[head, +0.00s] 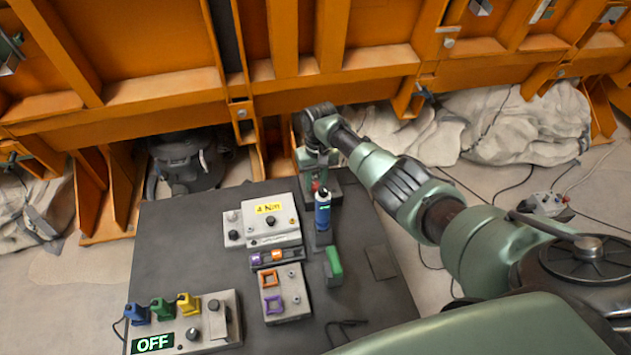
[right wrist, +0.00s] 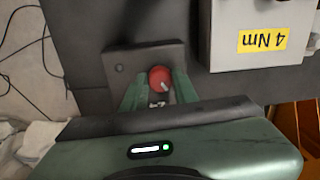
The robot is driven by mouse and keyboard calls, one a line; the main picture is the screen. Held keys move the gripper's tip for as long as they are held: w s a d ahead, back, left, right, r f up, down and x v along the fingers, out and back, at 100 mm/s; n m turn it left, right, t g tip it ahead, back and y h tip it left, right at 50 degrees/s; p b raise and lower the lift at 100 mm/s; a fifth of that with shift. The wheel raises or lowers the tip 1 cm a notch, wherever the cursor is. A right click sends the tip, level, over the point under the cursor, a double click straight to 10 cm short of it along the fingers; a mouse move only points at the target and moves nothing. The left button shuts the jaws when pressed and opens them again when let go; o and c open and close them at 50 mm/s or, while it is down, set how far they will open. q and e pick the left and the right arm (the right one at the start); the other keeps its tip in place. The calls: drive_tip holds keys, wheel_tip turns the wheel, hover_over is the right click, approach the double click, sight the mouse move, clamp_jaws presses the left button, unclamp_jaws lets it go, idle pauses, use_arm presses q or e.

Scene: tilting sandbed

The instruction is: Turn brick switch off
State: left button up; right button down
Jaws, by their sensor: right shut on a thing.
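A red round knob (right wrist: 160,77) with a light mark on it sits on a dark grey block (right wrist: 120,65) in the right wrist view. My right gripper (right wrist: 157,90) has its green fingers on both sides of the knob and is shut on it. In the head view the knob (head: 316,186) is a small red patch at the far edge of the table, below my right gripper (head: 317,174). The gripper partly hides the knob and block there. I cannot read the knob's setting. My left gripper is not in view.
The dark table (head: 180,235) holds a box with a "4 Nm" label (head: 268,208), a blue bottle (head: 322,212), a green-handled piece (head: 333,262) and a panel with an "OFF" display (head: 152,344). An orange steel wall (head: 290,60) stands close behind.

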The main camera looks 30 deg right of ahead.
sight(317, 184)
drive_tip(key=c, duration=1.1)
unclamp_jaws()
drive_tip(key=shift+d+r, duration=0.15)
drive_tip(key=shift+r, duration=3.7)
drive_tip(key=shift+s+f, duration=0.1)
